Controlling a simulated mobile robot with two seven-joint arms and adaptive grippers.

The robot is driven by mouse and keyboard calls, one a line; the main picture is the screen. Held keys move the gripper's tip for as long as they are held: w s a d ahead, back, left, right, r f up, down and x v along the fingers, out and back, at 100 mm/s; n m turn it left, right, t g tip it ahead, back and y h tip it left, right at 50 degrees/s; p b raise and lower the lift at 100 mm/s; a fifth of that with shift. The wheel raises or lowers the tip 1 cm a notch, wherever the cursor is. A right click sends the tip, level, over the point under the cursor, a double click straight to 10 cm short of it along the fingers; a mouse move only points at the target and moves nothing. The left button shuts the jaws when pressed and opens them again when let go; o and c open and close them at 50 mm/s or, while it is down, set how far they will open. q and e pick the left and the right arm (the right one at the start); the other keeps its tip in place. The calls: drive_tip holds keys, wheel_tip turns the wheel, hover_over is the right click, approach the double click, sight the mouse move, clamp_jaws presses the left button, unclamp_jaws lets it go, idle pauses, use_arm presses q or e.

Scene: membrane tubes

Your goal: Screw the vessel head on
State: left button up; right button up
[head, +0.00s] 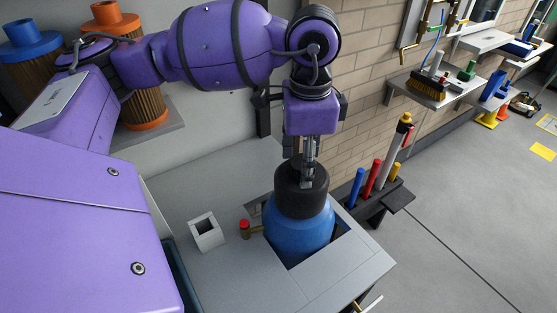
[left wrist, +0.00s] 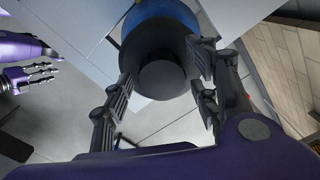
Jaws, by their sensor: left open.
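The blue vessel (head: 300,238) stands upright in an opening of the grey bench top. The black vessel head (head: 301,195) sits on its top; whether it is screwed tight cannot be told. In the left wrist view the black head (left wrist: 160,75) shows its round raised knob, with the blue vessel (left wrist: 157,18) behind. My left gripper (head: 309,172) points down over the head, open, its fingers on both sides of the knob. Contact cannot be told. My right gripper (left wrist: 42,76) shows small at the left of the wrist view, away from the vessel.
A red-capped fitting (head: 245,229) juts out beside the vessel. A white square holder (head: 206,231) stands left of it on the bench (head: 235,280). Coloured tools (head: 372,180) stand in a rack to the right near the brick wall. Two tan cartridges (head: 144,95) are behind my left arm.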

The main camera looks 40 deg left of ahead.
use_arm(q)
wheel_tip(320, 180, up, 8)
drive_tip(key=shift+r, duration=0.1)
idle(0.4)
